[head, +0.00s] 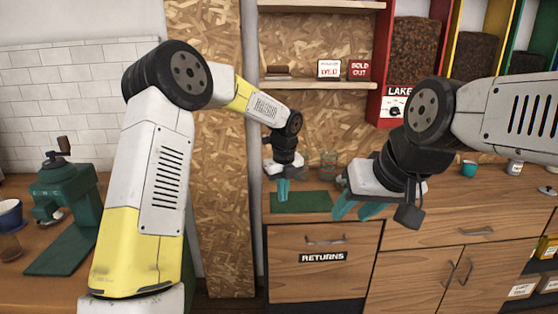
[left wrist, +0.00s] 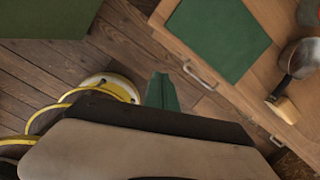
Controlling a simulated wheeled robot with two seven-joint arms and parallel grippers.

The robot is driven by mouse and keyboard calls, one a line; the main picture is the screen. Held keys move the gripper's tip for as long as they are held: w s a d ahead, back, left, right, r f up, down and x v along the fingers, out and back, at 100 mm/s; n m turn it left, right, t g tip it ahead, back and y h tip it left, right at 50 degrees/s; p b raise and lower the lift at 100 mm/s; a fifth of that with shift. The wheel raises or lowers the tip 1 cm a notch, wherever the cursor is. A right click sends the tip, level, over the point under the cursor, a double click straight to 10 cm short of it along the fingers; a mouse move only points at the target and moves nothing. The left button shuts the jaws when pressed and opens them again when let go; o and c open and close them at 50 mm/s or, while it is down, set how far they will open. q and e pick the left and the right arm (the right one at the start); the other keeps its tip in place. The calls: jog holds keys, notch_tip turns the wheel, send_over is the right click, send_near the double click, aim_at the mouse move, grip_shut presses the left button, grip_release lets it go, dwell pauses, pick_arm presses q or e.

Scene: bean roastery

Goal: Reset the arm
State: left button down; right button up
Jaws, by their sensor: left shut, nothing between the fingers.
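My left gripper (head: 283,189) hangs fingers-down in the middle of the head view, above the counter's front edge by the green mat (head: 302,202). Its teal fingers are together with nothing between them. My left arm (head: 165,165) is bent, rising from the lower left and reaching forward. My right gripper (head: 358,210) is to the right of the left one, over the counter front. Its teal fingers are apart, and I see nothing held between them.
A wooden counter (head: 455,210) with a RETURNS drawer (head: 322,275) runs across the front. A green grinder (head: 65,190) and a dark blue cup (head: 10,214) stand at left. A teal cup (head: 469,169) and a white bottle (head: 515,168) stand at right. A metal vessel (left wrist: 298,58) shows in the wrist view.

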pick_arm(q)
jog(key=s+a+r+n+t, duration=0.2)
jog(key=s+a+r+n, duration=0.9)
jog(key=s+r+n, duration=0.25)
jog(key=s+a+r+n+t+h, duration=0.1)
jog(key=s+a+n, duration=0.1)
jog(key=s+n, duration=0.6)
jog(key=s+a+n+t+h, duration=0.1)
jog(key=s+a+n, duration=0.2)
jog(key=s+n, duration=0.5)
jog(key=shift+s+a+r+n, duration=0.35)
jog(key=shift+s+r, duration=0.05)
jog(key=shift+s, duration=0.65)
